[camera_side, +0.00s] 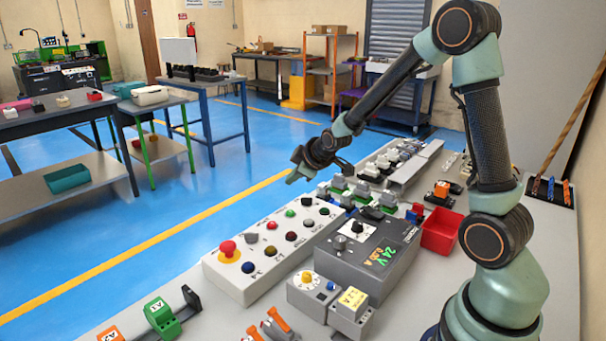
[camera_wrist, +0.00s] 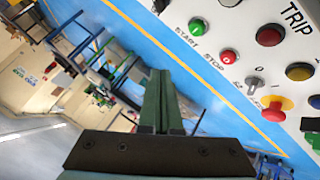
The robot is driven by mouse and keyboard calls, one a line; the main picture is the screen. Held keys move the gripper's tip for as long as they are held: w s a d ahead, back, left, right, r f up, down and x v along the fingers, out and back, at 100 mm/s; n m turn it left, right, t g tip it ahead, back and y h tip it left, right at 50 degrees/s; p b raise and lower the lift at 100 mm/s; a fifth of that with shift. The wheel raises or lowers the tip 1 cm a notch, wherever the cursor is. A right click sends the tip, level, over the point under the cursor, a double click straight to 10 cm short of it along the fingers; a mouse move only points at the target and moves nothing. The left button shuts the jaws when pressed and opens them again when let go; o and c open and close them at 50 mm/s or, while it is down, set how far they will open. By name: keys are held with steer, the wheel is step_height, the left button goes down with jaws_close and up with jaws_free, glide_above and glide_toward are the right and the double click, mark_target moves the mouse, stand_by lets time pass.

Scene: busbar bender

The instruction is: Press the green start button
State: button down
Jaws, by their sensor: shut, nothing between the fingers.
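The green start button (camera_side: 289,213) is in the row on the white control panel (camera_side: 240,284), beside a red stop button (camera_side: 271,225). In the wrist view the green button (camera_wrist: 197,26), lettered START, is at the top, right of and beyond my fingertips.
A red mushroom button on a yellow base (camera_side: 228,249) and a selector switch (camera_side: 252,238) share the panel. A grey 24 V supply box (camera_side: 385,262) stands to its right. A red bin (camera_side: 441,232) and several small terminal parts crowd the bench. Space above the panel is clear.

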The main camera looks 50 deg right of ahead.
glide_above(294, 217)
steer(key=shift+a+f, duration=0.1)
steer(key=shift+f, duration=3.3)
steer(key=shift+f, duration=0.1)
steer(key=shift+f, duration=0.3)
steer(key=shift+f, duration=0.4)
steer(key=shift+r, duration=0.8)
steer(key=shift+r, duration=2.55)
